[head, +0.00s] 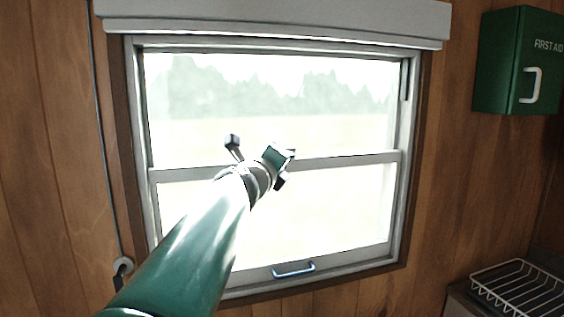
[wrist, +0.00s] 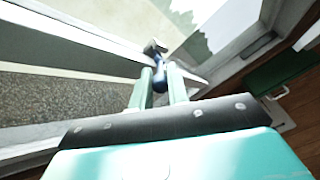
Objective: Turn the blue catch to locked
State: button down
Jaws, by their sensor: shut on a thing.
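In the wrist view, the blue catch (wrist: 160,76) sits at the window's meeting rail, with a dark grey piece at its far end. My gripper (wrist: 159,74) has its two pale green fingers on either side of the blue part, shut on it. The fingers hide part of the catch, and I cannot read its exact angle. In the head view, my green arm reaches up to the middle of the window (head: 340,159) and hides the catch and the fingertips.
A blue-grey pull handle (head: 293,270) is on the window's bottom rail. A green first aid box (head: 500,62) hangs on the wooden wall at the right. A wire rack (head: 515,288) stands at the lower right. A cord (head: 104,150) hangs left of the window.

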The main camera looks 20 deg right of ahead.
jog(key=shift+d+f, duration=0.1)
jog(key=c, duration=1.3)
grip_release()
jog(key=shift+w+d, duration=0.1)
jog(key=shift+c, duration=0.2)
